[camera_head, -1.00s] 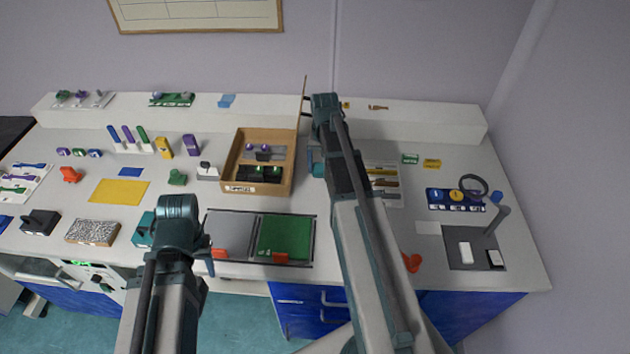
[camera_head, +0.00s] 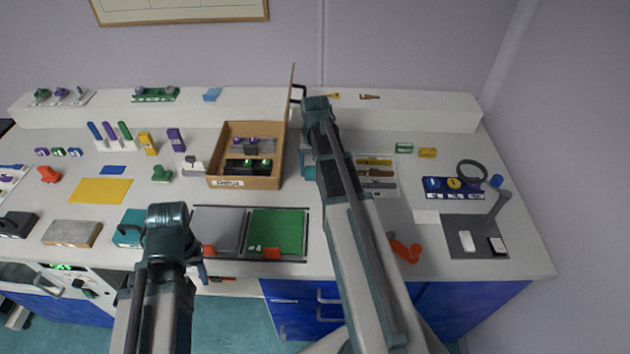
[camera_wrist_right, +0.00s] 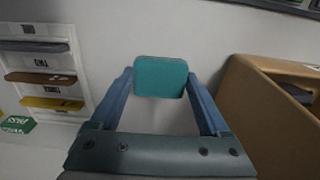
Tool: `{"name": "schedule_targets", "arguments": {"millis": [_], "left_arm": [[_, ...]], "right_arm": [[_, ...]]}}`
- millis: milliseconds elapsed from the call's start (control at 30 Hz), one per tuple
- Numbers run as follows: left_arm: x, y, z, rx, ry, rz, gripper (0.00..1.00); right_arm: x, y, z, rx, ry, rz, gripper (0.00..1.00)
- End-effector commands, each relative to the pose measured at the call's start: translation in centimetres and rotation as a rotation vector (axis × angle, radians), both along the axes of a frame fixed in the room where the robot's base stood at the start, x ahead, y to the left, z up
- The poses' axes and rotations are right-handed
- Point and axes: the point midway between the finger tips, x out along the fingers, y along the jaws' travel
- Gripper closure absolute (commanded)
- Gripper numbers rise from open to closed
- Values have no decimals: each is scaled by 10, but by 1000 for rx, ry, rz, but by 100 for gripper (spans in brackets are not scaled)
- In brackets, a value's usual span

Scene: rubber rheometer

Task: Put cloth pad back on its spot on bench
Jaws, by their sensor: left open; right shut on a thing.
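The cloth pad (camera_wrist_right: 160,77) is a teal rounded square, seen in the right wrist view. My right gripper (camera_wrist_right: 160,95) is shut on it, with one blue finger at each side. A pale bench surface shows behind the pad; I cannot tell whether they touch. In the head view my right arm reaches over the bench between the cardboard box and the tool tray, and its link hides most of the gripper. My left gripper (camera_head: 200,270) is open near the bench's front edge, mostly hidden by its wrist. I cannot tell which mark is the pad's spot.
The open cardboard box (camera_head: 217,182) stands close beside my right gripper, its lid raised. The tool tray (camera_head: 391,158) lies on the other side. A grey and green mat (camera_head: 290,225) lies in front. An orange object (camera_head: 405,250) lies near my right arm.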

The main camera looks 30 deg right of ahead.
Motion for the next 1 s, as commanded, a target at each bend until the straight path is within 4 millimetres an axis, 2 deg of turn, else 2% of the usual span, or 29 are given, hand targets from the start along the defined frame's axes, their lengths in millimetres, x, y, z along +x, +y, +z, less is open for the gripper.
{"name": "schedule_targets", "arguments": {"millis": [300,767,800,900,1000], "left_arm": [[0,0,-36,0,0,0,50],[0,0,-41,0,0,0,50],[0,0,-39,0,0,0,50],[0,0,-39,0,0,0,50],[0,0,-39,0,0,0,50]], "right_arm": [[0,0,-36,0,0,0,65],[0,0,-41,0,0,0,65],[0,0,-39,0,0,0,15],[0,0,-39,0,0,0,0],[0,0,-39,0,0,0,0]]}}
